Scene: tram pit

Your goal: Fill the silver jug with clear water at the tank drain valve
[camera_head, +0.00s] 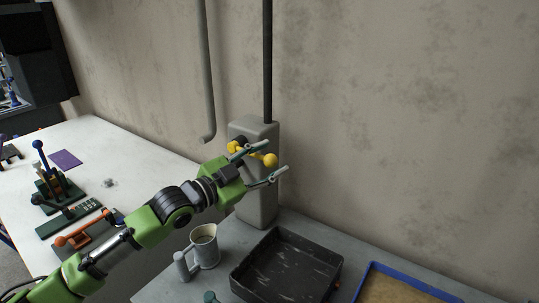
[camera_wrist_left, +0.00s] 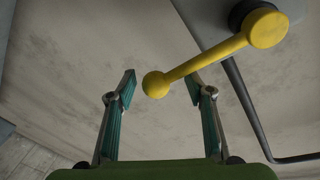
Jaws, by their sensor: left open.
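My left gripper (camera_head: 275,158) is open at the grey tank (camera_head: 262,205). Its fingers are on either side of the ball end of the yellow valve lever (camera_head: 270,160). In the left wrist view the lever (camera_wrist_left: 205,63) runs from its hub at upper right down to the ball, which sits between the open fingertips (camera_wrist_left: 160,84); I see no grip on it. The silver jug (camera_head: 207,252) stands upright on the grey bench below my arm, its handle to the left. Its inside looks brownish; I cannot tell whether it holds liquid. No spout shows clearly. My right gripper is not seen.
A black tray (camera_head: 243,276) lies right of the jug, and a blue-rimmed tray (camera_head: 372,272) farther right. A small teal piece (camera_head: 210,297) shows at the bottom edge. The white table (camera_head: 120,150) at left holds a green lever press (camera_head: 50,190) and an orange-handled tool (camera_head: 75,236).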

